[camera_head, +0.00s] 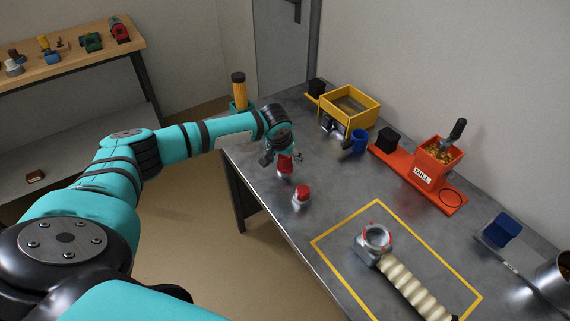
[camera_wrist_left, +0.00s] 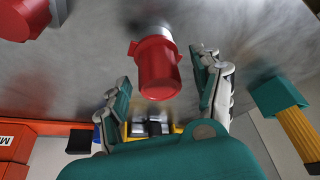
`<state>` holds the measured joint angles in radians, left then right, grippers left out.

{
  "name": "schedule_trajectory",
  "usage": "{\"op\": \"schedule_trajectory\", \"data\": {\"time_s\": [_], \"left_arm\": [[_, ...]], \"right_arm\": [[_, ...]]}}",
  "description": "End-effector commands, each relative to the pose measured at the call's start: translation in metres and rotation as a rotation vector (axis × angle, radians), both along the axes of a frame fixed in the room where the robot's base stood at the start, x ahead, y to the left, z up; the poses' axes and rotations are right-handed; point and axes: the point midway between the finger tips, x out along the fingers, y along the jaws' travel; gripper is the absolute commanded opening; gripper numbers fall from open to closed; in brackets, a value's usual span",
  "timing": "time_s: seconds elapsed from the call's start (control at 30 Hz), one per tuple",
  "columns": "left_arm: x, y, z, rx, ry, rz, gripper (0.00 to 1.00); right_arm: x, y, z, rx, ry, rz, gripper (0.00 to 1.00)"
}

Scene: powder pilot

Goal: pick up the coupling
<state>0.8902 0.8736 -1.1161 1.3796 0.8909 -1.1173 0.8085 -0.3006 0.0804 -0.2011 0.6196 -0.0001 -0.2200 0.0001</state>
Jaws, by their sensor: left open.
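Two red-and-metal pieces that look like couplings stand on the grey table. One red coupling (camera_head: 285,165) is at my left gripper (camera_head: 281,158), partly hidden by it in the head view. In the left wrist view this red coupling (camera_wrist_left: 157,72), with a shiny metal end, shows between the two spread fingers of my left gripper (camera_wrist_left: 162,65). Gaps show on both sides of it. The other red-topped piece (camera_head: 302,194) stands a little nearer, and a red part (camera_wrist_left: 22,18) shows at the wrist view's upper left. My right gripper is not in view.
A yellow-framed area (camera_head: 333,262) holds a ribbed hose (camera_head: 408,287) with a metal ring end (camera_head: 376,238). An orange mill (camera_head: 436,160), blue cup (camera_head: 357,141) and yellow hopper (camera_head: 350,104) stand at the back. A yellow-and-black cylinder in a green base (camera_head: 239,106) stands beyond my left arm.

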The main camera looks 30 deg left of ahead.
Motion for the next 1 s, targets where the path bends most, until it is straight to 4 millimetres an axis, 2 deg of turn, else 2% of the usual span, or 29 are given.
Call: {"op": "schedule_trajectory", "data": {"time_s": [0.07, 0.5, 0.83, 1.0], "left_arm": [[0.000, 0.000, 0.000, 0.000, 0.000, 0.000, 0.64], [0.000, 0.000, 0.001, 0.000, 0.000, 0.001, 0.06], [0.000, 0.001, 0.003, 0.000, -0.001, 0.002, 0.04], [0.000, 0.000, 0.017, -0.001, -0.002, 0.001, 0.04]], "right_arm": [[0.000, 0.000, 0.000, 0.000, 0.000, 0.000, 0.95], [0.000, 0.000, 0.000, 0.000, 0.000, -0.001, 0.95], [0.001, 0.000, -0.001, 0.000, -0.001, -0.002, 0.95], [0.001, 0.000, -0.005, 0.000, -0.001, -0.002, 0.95]]}}
